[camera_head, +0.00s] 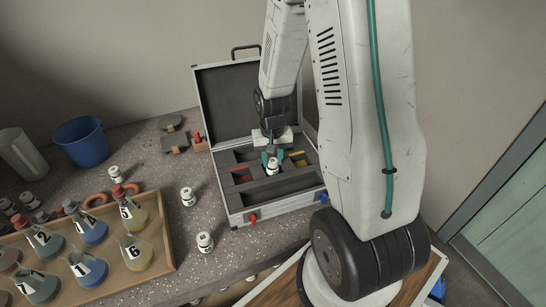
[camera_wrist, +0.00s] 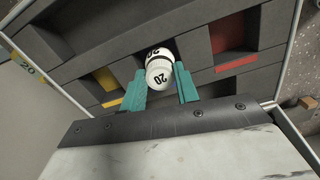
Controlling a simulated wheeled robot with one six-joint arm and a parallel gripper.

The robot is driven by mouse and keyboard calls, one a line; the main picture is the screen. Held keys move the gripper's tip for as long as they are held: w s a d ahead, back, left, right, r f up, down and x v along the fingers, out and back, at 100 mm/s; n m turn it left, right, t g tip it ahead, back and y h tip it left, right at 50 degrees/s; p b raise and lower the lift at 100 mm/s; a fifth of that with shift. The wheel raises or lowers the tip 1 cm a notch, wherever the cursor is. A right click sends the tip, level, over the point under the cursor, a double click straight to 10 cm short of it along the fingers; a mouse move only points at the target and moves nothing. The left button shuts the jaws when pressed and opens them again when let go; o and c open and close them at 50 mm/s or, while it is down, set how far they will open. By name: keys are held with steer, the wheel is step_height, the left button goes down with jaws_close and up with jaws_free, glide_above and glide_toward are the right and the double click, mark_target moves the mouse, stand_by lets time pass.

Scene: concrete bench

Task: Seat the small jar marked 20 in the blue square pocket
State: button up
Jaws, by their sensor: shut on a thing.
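My gripper (camera_head: 272,156) is over the open case and shut on a small white jar (camera_head: 272,168). In the wrist view the jar (camera_wrist: 160,72) shows the number 20 and a dark band, held between the teal fingertips (camera_wrist: 161,84). The jar is over the dark foam insert (camera_wrist: 75,67), between a yellow-marked pocket (camera_wrist: 107,80) and a red-marked pocket (camera_wrist: 235,64). I cannot make out a blue pocket in either view; the jar and fingers hide the foam behind them. Whether the jar touches the foam is unclear.
The silver case (camera_head: 285,207) has its lid (camera_head: 227,98) raised at the back. Loose jars (camera_head: 188,196) (camera_head: 205,242) stand on the bench to its left. A wooden tray (camera_head: 160,260) of numbered flasks and a blue cup (camera_head: 82,142) are farther left.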

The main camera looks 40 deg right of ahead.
mark_target(272, 161)
steer(key=shift+f, duration=0.25)
steer(key=o, duration=1.6)
steer(key=shift+r, duration=4.5)
